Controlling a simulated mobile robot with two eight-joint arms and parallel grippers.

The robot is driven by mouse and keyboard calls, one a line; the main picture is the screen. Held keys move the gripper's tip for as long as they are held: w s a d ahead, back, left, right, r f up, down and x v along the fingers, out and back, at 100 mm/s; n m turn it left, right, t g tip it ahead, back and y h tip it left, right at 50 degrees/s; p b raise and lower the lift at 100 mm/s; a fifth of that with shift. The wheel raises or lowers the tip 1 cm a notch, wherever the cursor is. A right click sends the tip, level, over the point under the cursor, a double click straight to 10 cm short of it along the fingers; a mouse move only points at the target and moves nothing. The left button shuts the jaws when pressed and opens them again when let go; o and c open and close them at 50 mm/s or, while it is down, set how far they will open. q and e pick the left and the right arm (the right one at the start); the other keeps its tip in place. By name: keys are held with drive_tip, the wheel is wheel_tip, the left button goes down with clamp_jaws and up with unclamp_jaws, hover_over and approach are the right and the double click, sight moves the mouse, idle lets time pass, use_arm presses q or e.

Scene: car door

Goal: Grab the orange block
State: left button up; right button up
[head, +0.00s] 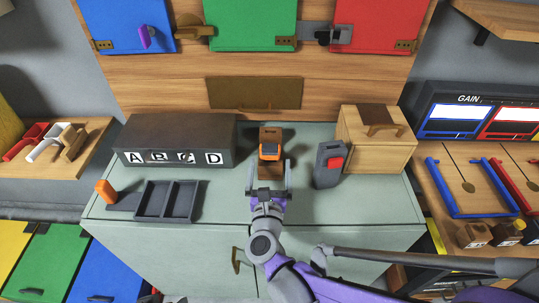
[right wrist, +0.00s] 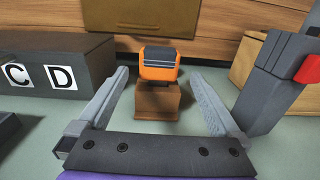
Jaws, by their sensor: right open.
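The orange block (head: 270,150) has a dark grey top and sits on a small brown wooden stand (head: 270,171) in the middle of the grey counter. My right gripper (head: 268,172) reaches toward it from the front. In the right wrist view the gripper (right wrist: 160,88) is open and empty. Its two fingers stand to either side of the stand, and the orange block (right wrist: 160,65) shows centred beyond the fingertips, apart from them. My left gripper is not in view.
A dark box lettered A to D (head: 180,142) stands left of the block. A grey device with a red button (head: 328,165) and a wooden box (head: 378,140) stand to the right. A dark two-part tray (head: 167,201) lies front left. An orange piece (head: 105,191) stands at the counter's left edge.

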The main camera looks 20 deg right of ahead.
sight(270, 145)
drive_tip(key=x, duration=0.8)
drive_tip(key=shift+w+b, duration=0.25)
drive_tip(key=shift+b, duration=0.15)
drive_tip(key=c, duration=1.4)
